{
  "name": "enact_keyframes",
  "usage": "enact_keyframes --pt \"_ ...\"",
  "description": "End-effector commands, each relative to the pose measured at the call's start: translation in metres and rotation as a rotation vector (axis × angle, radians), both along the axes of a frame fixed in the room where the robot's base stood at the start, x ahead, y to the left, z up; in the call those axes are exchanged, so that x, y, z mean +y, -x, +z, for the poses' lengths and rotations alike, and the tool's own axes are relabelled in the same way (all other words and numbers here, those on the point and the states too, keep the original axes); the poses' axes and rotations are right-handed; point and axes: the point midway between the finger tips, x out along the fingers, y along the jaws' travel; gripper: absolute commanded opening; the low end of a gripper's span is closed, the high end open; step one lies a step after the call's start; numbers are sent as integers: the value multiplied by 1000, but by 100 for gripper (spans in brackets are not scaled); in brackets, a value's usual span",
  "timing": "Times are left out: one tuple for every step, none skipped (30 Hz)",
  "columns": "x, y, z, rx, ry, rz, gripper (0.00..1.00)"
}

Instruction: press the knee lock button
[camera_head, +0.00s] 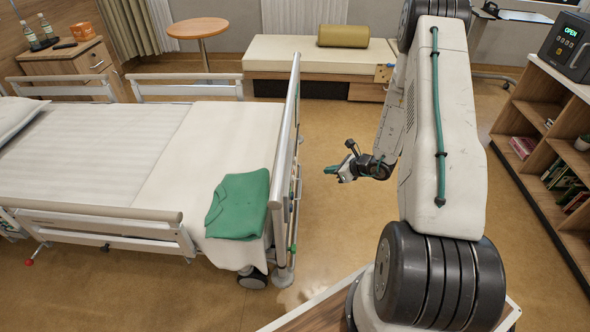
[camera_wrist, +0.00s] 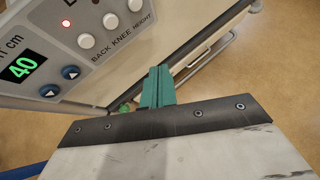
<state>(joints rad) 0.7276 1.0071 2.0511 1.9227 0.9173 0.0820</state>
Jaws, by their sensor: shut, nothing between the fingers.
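In the wrist view, a bed control panel (camera_wrist: 60,55) fills the upper left. Its round white knee lock button (camera_wrist: 110,21) sits above the label KNEE, between the BACK button (camera_wrist: 86,41) and the HEIGHT button (camera_wrist: 135,4). A red light (camera_wrist: 65,23) glows near the BACK button. My gripper (camera_wrist: 157,82) has its green fingers shut and empty, below and right of these buttons and apart from them in the picture. In the head view my gripper (camera_head: 335,172) is right of the footboard (camera_head: 288,155); the panel's face cannot be made out there.
The panel also has a green display reading 40 and two blue arrow buttons (camera_wrist: 50,90). A green folded cloth (camera_head: 238,205) lies on the bed's foot end (camera_head: 190,140). A shelf (camera_head: 545,150) stands at the right. Open floor (camera_head: 325,240) lies beside the footboard.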

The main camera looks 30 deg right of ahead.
Motion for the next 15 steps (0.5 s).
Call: enact_keyframes --pt "0 0 0 0 -1 1 0" --pt "1 0 0 0 0 1 0" --pt "2 -1 0 0 0 1 0" --pt "2 -2 0 0 0 1 0" --pt "4 -2 0 0 0 2 0" --pt "6 -4 0 0 0 3 0" --pt "9 -6 0 0 0 4 0" --pt "11 -7 0 0 0 5 0" --pt "15 -10 0 0 0 5 0" --pt "19 -12 0 0 -1 4 0" --pt "22 -14 0 0 0 6 0" --pt "27 -17 0 0 0 6 0" --pt "31 -20 0 0 0 5 0" --pt "35 -23 0 0 0 6 0" --pt "39 -26 0 0 0 6 0"
